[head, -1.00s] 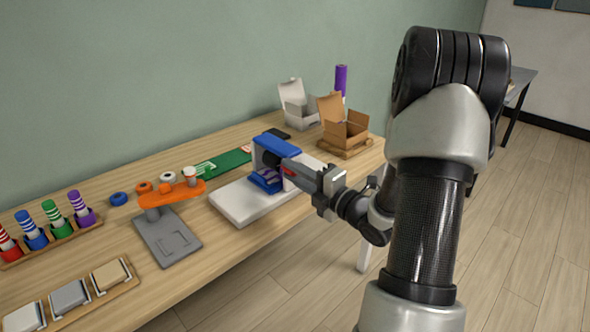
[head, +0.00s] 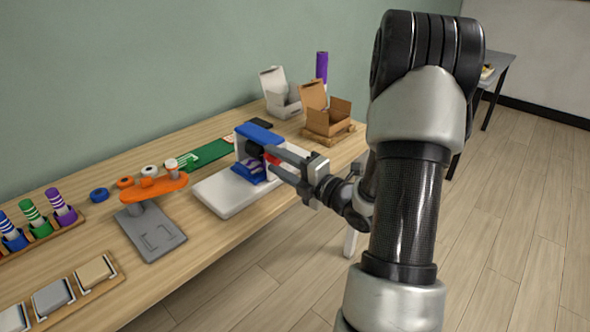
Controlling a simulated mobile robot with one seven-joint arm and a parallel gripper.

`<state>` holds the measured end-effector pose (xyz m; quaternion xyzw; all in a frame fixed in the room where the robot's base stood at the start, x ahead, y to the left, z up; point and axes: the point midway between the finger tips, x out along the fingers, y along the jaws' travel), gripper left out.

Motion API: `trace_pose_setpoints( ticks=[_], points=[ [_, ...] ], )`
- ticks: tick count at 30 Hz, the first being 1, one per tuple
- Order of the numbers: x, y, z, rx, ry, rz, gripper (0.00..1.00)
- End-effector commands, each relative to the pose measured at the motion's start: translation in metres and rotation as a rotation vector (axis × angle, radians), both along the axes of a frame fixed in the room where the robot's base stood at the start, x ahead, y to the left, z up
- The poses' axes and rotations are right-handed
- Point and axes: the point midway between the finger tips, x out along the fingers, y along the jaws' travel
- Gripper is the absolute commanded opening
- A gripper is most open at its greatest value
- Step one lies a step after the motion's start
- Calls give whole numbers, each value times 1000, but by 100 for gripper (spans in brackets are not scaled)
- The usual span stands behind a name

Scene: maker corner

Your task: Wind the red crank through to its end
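The red crank (head: 273,159) shows only as a small red piece, mostly hidden by my gripper. It is on the device with a blue top (head: 259,133) and a white base (head: 226,193), on the workbench. A dark round part (head: 255,148) sits beside the red piece, close to the fingertips. My gripper (head: 268,157) reaches in from the right with its two grey fingers visibly apart, one above and one below the red piece. I cannot tell whether either finger touches it. A blue and purple part (head: 251,169) lies under the device's top.
An orange piece on a grey stand (head: 154,243) is left of the device. A green board (head: 205,154) lies behind. An open cardboard box (head: 327,119) and a white box (head: 281,101) stand at the back right. The bench's front edge runs below my gripper.

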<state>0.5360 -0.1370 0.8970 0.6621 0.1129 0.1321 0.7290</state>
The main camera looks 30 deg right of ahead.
Motion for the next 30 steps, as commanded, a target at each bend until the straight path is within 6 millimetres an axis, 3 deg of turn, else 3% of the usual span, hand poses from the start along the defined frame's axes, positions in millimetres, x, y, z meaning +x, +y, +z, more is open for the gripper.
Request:
trace_pose_setpoints(
  ticks=[5,18,24,30],
  points=[
    [-26,-11,1,0,2,-4,39],
    [-125,-47,-1,1,1,-6,39],
    [-151,-56,-2,0,1,-3,39],
    [-159,-58,-2,0,0,-1,39]
  ],
)
